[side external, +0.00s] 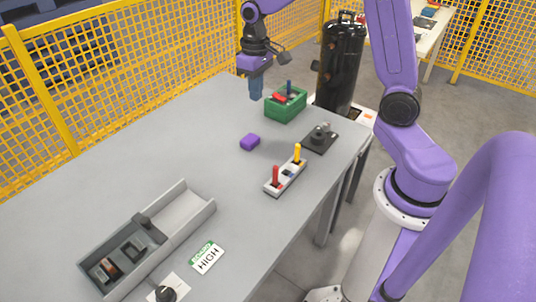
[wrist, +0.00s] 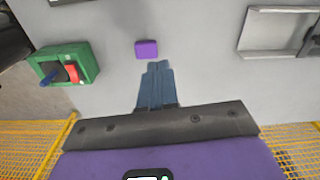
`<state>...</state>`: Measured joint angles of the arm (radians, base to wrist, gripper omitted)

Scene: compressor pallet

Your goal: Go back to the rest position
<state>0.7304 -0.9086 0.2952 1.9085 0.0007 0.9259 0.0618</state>
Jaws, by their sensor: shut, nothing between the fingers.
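My gripper (side external: 256,90) hangs over the far part of the grey table (side external: 130,150), left of the green box, with its blue fingers pointing down. In the wrist view my gripper (wrist: 158,66) has its fingers together, with nothing between them. A purple block (side external: 250,142) lies on the table apart from my gripper. The purple block (wrist: 146,48) also shows just beyond the fingertips in the wrist view.
A green box (side external: 285,108) holds a red and a blue item. A switch panel (side external: 284,180) with red and yellow levers, a black device (side external: 321,138), a grey tray (side external: 196,212) and a HIGH card (side external: 207,257) are on the table. A black tank (side external: 341,65) stands behind. Yellow fencing (side external: 130,60) borders the table.

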